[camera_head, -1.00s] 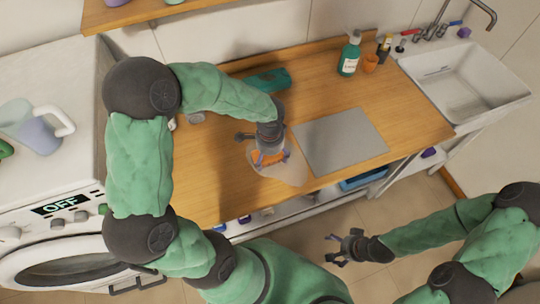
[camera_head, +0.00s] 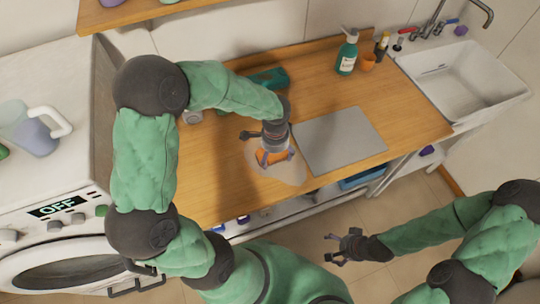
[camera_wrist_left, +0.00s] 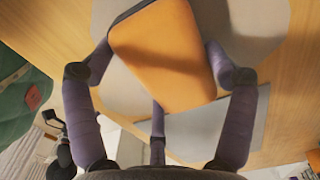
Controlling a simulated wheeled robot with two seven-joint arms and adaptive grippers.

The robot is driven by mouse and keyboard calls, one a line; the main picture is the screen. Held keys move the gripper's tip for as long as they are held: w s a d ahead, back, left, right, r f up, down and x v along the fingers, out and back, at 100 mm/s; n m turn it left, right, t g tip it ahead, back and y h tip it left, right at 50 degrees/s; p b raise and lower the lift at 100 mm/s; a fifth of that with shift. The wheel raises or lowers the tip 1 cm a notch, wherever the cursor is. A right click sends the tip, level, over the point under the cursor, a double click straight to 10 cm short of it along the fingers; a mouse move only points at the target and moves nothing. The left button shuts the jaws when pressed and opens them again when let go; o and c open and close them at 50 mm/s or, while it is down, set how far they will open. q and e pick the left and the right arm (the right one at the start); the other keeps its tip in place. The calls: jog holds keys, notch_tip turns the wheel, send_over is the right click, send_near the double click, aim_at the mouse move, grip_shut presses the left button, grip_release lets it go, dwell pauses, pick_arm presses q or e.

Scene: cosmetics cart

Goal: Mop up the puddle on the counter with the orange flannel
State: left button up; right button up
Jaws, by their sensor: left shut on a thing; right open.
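The orange flannel (camera_head: 268,157) is held in my left gripper (camera_head: 275,158), low over the pale puddle (camera_head: 291,172) on the wooden counter. In the left wrist view the flannel (camera_wrist_left: 165,52) is a folded orange pad between the purple fingers of my left gripper (camera_wrist_left: 160,75), with the puddle (camera_wrist_left: 262,22) spread on both sides of it. I cannot tell for sure whether the flannel touches the counter. My right gripper (camera_head: 338,248) is open and empty, out over the floor in front of the counter.
A grey board (camera_head: 340,140) lies just right of the puddle. A teal soap bottle (camera_head: 347,55) and an orange cup (camera_head: 368,62) stand at the back, left of the white sink (camera_head: 465,85). A dark green item (camera_head: 268,79) lies behind my left arm. A washing machine (camera_head: 50,235) stands left.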

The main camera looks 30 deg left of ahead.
pick_arm(q)
jog(key=shift+w+d, duration=1.2)
jog(key=shift+w, duration=0.25)
jog(key=shift+s+a+f, duration=0.1)
jog(key=shift+s+a, duration=0.9)
jog(key=shift+s, duration=0.15)
jog(key=shift+s+a+p, duration=0.3)
jog(key=shift+s+a, duration=0.65)
jog(key=shift+s, duration=0.2)
jog(key=shift+w+d, duration=0.95)
jog(key=shift+w, duration=0.2)
jog(key=shift+w+d, duration=1.05)
jog(key=shift+w, duration=0.15)
jog(key=shift+r+p, duration=3)
jog(key=shift+r, duration=1.1)
